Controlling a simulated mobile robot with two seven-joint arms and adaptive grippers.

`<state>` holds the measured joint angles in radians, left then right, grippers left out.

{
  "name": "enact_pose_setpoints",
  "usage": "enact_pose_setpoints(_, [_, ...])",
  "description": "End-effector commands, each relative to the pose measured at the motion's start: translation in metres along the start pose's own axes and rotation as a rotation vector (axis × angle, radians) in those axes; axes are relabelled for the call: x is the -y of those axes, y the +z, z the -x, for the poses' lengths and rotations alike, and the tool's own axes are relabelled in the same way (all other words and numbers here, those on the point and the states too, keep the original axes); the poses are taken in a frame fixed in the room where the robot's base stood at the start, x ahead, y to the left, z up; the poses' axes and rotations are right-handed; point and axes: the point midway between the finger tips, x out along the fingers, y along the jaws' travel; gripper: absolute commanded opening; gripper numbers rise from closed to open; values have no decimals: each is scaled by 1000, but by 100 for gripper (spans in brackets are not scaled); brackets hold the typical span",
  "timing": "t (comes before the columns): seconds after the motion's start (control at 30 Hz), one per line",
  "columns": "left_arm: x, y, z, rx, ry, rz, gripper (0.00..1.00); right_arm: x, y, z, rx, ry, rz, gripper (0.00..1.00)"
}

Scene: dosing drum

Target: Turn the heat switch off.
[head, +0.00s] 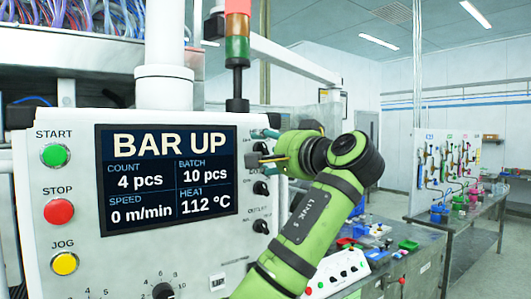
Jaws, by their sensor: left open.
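A white control panel (75,130) fills the left, with a dark display (168,222) reading BAR UP and heat 112 °C. A column of small dark knobs or switches runs down its right side, including a middle one (260,188) and a lower one (260,227). Their labels are too small for me to tell which is the heat switch. My left gripper (255,148) is open at the upper part of this column, its fingers pointing left toward the panel. It partly hides what is there; I cannot tell whether it touches. My right gripper is not in view.
Start (55,155), stop (59,212) and jog (64,264) buttons line the panel's left. A signal tower (237,50) stands above it. Behind my arm, a workbench (400,275) holds a smaller button box (337,272) and bins. Open floor lies beyond.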

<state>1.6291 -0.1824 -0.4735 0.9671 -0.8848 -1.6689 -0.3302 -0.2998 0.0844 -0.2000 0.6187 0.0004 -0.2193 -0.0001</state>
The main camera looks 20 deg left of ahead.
Motion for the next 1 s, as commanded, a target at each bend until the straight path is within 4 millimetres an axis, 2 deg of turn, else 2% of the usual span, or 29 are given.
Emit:
enact_pose_setpoints(0.3, [-1,0,64,-4,3,0,56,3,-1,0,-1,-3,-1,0])
enact_pose_setpoints(0.5, [-1,0,98,-1,4,-1,56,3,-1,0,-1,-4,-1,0])
enact_pose_setpoints(0.7, [-1,2,112,2,3,-1,56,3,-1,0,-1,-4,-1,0])
enact_pose_setpoints(1.0, [-1,1,112,2,3,-2,56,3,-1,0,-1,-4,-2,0])
